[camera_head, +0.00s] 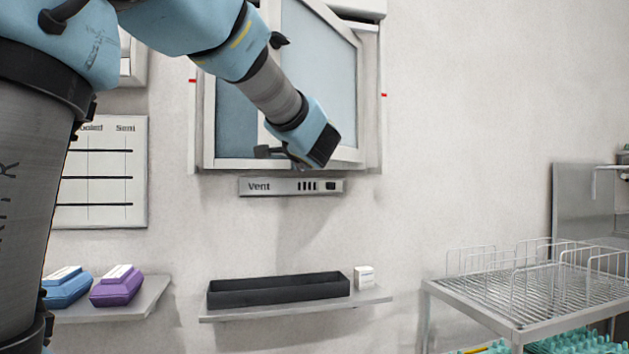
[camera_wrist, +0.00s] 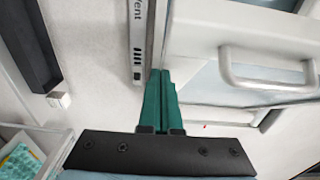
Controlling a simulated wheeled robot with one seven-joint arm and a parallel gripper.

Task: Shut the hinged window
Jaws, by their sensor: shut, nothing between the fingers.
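The window (camera_head: 237,110) is set in a pale frame on the wall in the head view. Its hinged sash (camera_head: 335,75) appears to stand out from the frame, partly open, though my arm covers part of it. In the wrist view, the sash (camera_wrist: 205,30) fills the upper right, with a pale bar handle (camera_wrist: 272,78) on it. My gripper (camera_wrist: 161,75) has its green fingers shut and empty. The fingertips are close to the sash edge, left of the handle; I cannot tell whether they touch. In the head view my wrist hides the fingers.
A vent panel (camera_head: 290,187) is just below the window. Lower, a shelf (camera_head: 375,297) holds a black tray (camera_head: 278,303) and a small white box (camera_head: 364,278). Blue (camera_head: 67,288) and purple (camera_head: 116,291) cartons sit on the left shelf. A wire rack (camera_head: 540,285) stands at right.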

